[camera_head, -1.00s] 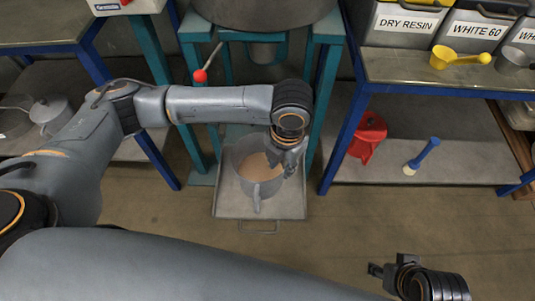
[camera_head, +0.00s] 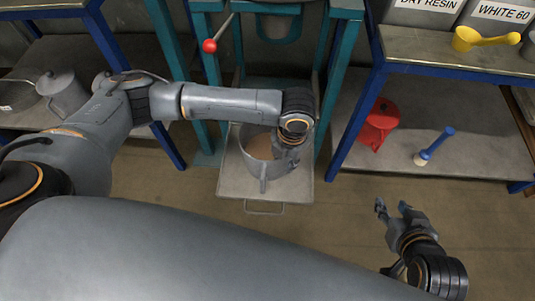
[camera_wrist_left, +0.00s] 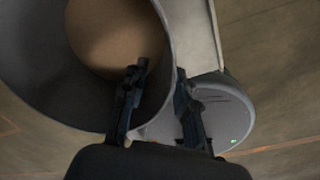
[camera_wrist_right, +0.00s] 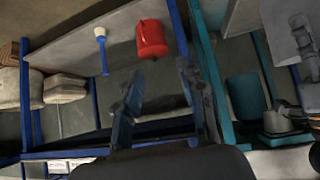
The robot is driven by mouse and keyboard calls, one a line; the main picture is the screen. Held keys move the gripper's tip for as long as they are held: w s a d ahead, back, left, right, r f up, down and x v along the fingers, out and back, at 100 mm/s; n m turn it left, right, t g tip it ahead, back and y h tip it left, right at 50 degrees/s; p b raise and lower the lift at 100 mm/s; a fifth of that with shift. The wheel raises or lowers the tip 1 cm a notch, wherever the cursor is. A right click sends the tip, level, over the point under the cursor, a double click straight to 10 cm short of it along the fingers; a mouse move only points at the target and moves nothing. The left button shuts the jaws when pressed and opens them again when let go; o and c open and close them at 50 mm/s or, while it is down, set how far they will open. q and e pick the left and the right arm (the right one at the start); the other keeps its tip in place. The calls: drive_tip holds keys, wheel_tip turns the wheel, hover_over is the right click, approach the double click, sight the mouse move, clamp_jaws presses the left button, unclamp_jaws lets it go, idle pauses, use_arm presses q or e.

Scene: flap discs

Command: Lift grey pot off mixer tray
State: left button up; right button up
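The grey pot (camera_head: 250,165) stands upright on the mixer tray (camera_head: 235,186), with light brown material inside and a handle toward the front. My left gripper (camera_head: 286,165) reaches down at the pot's right rim. In the left wrist view, the pot (camera_wrist_left: 35,75) fills the upper left and my left gripper's fingers (camera_wrist_left: 160,88) straddle its wall, one inside and one outside. They stand apart and look open; any contact is unclear. My right gripper (camera_head: 393,207) is open and empty in front of the right shelf, and its spread fingers show in the right wrist view (camera_wrist_right: 160,90).
The teal mixer frame (camera_head: 334,75) rises behind and beside the tray. A lever with a red knob (camera_head: 210,46) hangs to its left. The right bench's lower shelf (camera_head: 450,140) holds a red container (camera_head: 380,122) and a blue-handled tool (camera_head: 436,146). The floor in front is clear.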

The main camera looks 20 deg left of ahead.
sight(284, 169)
use_arm(q)
wheel_tip(284, 169, down, 4)
drive_tip(key=shift+w+a+r+b, duration=0.1)
drive_tip(key=shift+b, duration=0.65)
drive_tip(key=shift+f, duration=0.2)
clamp_jaws()
use_arm(e)
drive_tip(key=w+a+r+t+y, duration=0.1)
drive_tip(key=w+a+r+t, duration=0.1)
drive_tip(key=w+r+t, duration=0.3)
drive_tip(key=shift+w+a+r, duration=0.2)
drive_tip(key=shift+w+r, duration=0.1)
drive_tip(key=shift+r, duration=0.5)
use_arm(q)
drive_tip(key=shift+w+r, duration=0.1)
drive_tip(key=shift+r, duration=0.05)
